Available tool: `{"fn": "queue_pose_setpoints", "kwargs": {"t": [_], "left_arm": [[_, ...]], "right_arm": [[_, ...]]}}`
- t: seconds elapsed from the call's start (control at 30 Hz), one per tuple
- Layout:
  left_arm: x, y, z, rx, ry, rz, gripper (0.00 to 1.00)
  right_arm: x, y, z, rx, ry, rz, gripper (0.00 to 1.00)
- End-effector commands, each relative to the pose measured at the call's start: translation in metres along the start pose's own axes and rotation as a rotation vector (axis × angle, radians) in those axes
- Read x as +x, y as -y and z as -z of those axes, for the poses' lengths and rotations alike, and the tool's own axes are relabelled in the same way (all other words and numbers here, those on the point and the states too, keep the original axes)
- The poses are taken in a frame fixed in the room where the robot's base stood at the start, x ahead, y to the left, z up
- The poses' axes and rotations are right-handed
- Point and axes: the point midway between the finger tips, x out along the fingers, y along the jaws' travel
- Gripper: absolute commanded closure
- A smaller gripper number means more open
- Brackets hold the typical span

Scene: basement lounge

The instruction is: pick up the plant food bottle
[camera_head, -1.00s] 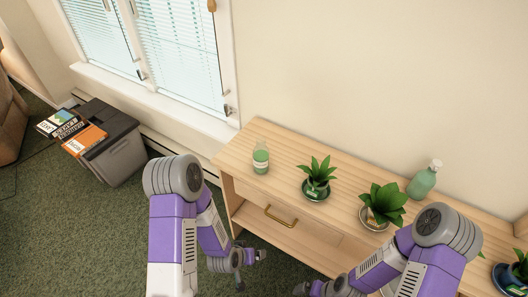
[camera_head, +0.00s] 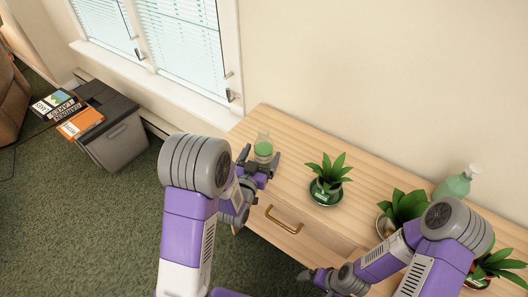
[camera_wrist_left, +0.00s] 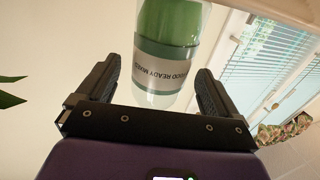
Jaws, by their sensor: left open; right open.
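The plant food bottle (camera_head: 263,149) is clear with green contents and a pale label. It stands upright at the left end of the wooden cabinet top. My left gripper (camera_head: 259,163) is open at the bottle's near side. In the left wrist view the bottle (camera_wrist_left: 168,50) shows upside down, between the two open fingers (camera_wrist_left: 160,80), with a visible gap on each side. Part of its label reads "FOOD READY MIXED". My right gripper (camera_head: 312,277) is low in front of the cabinet, away from the bottle, and small in view.
On the wooden cabinet (camera_head: 300,142), a potted plant (camera_head: 327,178) stands right of the bottle. Farther right are another plant (camera_head: 403,206), a green pump bottle (camera_head: 453,187) and a plant at the right edge (camera_head: 497,262). A grey bin (camera_head: 117,143) stands on the floor at left.

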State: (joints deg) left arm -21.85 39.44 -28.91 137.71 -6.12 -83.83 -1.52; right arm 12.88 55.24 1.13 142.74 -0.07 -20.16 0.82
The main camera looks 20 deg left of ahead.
Motion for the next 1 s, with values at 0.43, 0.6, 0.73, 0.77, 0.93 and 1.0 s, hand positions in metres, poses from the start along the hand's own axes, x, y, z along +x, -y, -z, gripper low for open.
{"fn": "queue_pose_setpoints", "kwargs": {"t": [0.43, 0.6, 0.73, 0.77, 0.93, 1.0], "left_arm": [[0.028, 0.0, -0.001, 0.0, 0.002, 0.0, 0.06], [0.028, 0.0, -0.001, 0.0, 0.002, 0.0, 0.27], [0.028, 0.0, -0.001, 0.0, 0.002, 0.0, 0.47], [0.028, 0.0, -0.001, 0.0, 0.002, 0.0, 0.52], [0.028, -0.001, 0.0, -0.001, 0.0, 0.0, 0.72], [0.028, -0.001, 0.0, -0.001, 0.0, 0.0, 0.72]], "right_arm": [[0.003, -0.001, 0.001, 0.0, -0.001, 0.0, 0.02], [0.003, -0.001, 0.001, 0.0, -0.001, 0.0, 0.02], [0.003, -0.001, 0.001, 0.0, -0.001, 0.0, 0.02], [0.003, -0.001, 0.0, 0.0, -0.001, 0.0, 0.02], [0.003, -0.001, 0.0, 0.0, -0.001, 0.0, 0.02], [0.003, -0.001, 0.0, 0.0, -0.001, 0.0, 0.02]]}}
